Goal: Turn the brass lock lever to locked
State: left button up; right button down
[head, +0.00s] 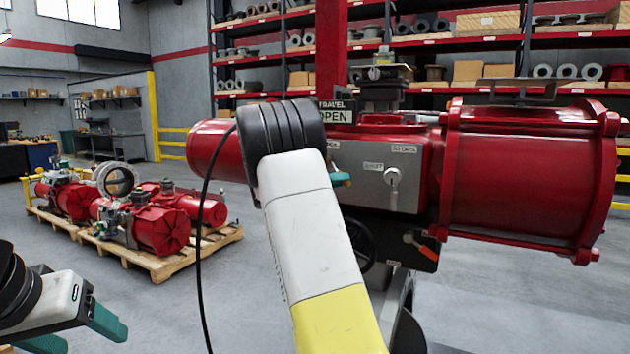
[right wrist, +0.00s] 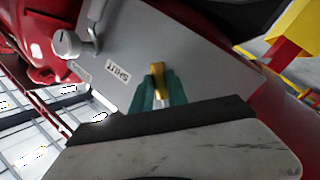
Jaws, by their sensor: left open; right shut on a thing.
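The brass lock lever (right wrist: 158,68) shows in the right wrist view, standing out from the grey panel (right wrist: 190,50) of the red actuator. My right gripper (right wrist: 159,88) has its teal fingers shut on the lever, one on each side. In the head view my right arm hides the lever, and only a bit of teal finger (head: 341,179) shows beside the grey panel (head: 362,165). My left gripper (head: 78,334) is open and empty at the lower left, far from the actuator.
The large red actuator (head: 530,165) fills the right side. A silver knob (head: 392,177) sits on the panel right of my arm. Pallets with red actuators (head: 150,225) stand at left. Floor between is clear.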

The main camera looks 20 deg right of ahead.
jog(key=shift+w+a+f+m+t+y, duration=0.15)
jog(key=shift+w+a+f+m+y, duration=0.15)
jog(key=shift+w+a+m+y, duration=0.6)
jog(key=shift+w+a+f+m+t+y, duration=0.2)
jog(key=shift+w+a+f+m+y, duration=0.15)
jog(key=shift+m, duration=1)
jog(key=shift+w+a+f+m+t+y, duration=0.15)
jog(key=shift+w+a+f+m+y, duration=0.15)
jog(key=shift+w+a+m+y, duration=0.6)
jog(key=shift+s+d+m+h, duration=0.2)
jog(key=shift+d+m+h, duration=0.05)
jog(key=shift+d+h, duration=0.15)
jog(key=c, duration=1.3)
grip_release()
jog(key=shift+a+r, duration=0.1)
jog(key=v, duration=0.7)
jog(key=shift+s+a, duration=0.15)
jog(key=shift+a, duration=0.05)
